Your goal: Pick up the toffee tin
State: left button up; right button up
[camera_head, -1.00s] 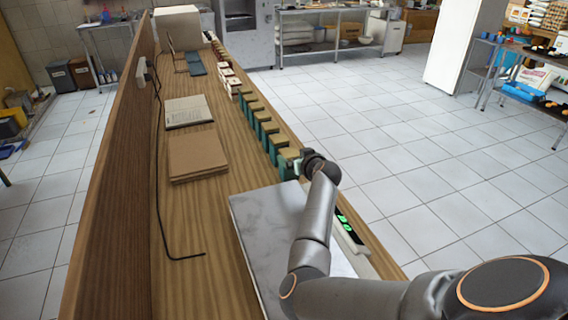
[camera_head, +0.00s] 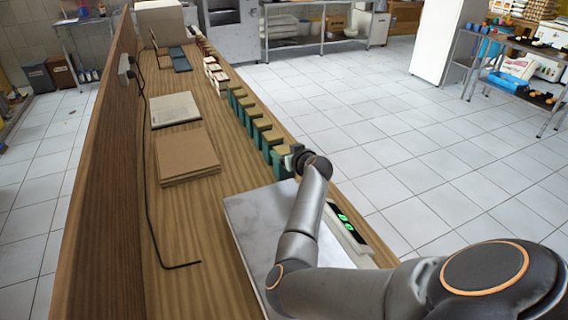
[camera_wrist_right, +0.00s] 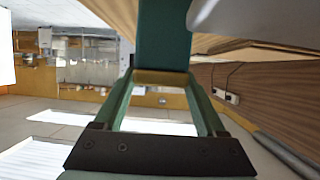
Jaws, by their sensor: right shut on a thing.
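A row of teal tins with gold lids (camera_head: 253,124) runs along the right side of the wooden counter. My right gripper (camera_head: 296,153) is at the near end of this row, beside the nearest tin (camera_head: 281,162), and its wrist partly hides it. In the right wrist view a teal tin with a gold edge (camera_wrist_right: 163,35) is between the fingers, and the gripper is shut on it. I cannot read a label that names it the toffee tin. Whether it is clear of the counter is hard to tell. My left gripper is not in view.
A scale with a metal plate (camera_head: 250,212) and a green display (camera_head: 344,221) lies below my right arm. Brown cardboard sheets (camera_head: 186,155) and a pale book or pad (camera_head: 174,109) lie on the left of the counter. A wooden board (camera_head: 106,170) walls the left side.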

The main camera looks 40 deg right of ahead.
grip_shut()
jog(key=shift+r, duration=0.1)
dwell(0.4)
